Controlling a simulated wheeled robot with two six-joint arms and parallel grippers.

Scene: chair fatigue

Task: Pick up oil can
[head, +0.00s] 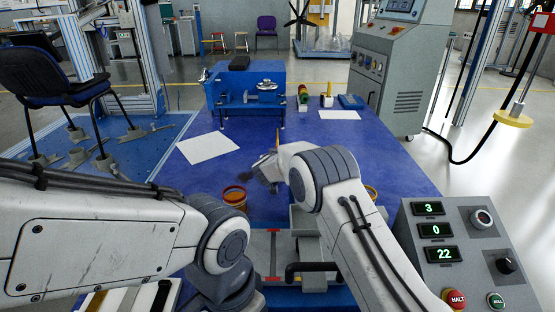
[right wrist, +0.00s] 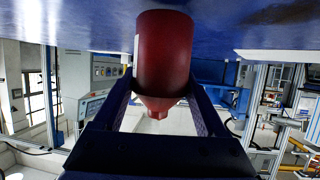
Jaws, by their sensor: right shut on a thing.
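The oil can (right wrist: 165,45) is a dark red cylinder with a tapering cone top in the right wrist view, which shows the scene upside down. My right gripper (right wrist: 162,88) has a finger on each side of the can and is shut on it. The can's base is close to the blue table surface; I cannot tell whether it touches. In the head view, the dark right gripper (head: 266,170) is small and partly hidden by my arm. A thin orange spout (head: 278,139) rises beside it. My left arm enters from the left, but its gripper is not visible.
The blue table (head: 180,178) holds a white sheet (head: 208,148), an orange-brown tub (head: 235,196) and a blue machine (head: 245,90) at the back. Small items (head: 326,100) stand at the back right. A control box (head: 465,240) is at front right.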

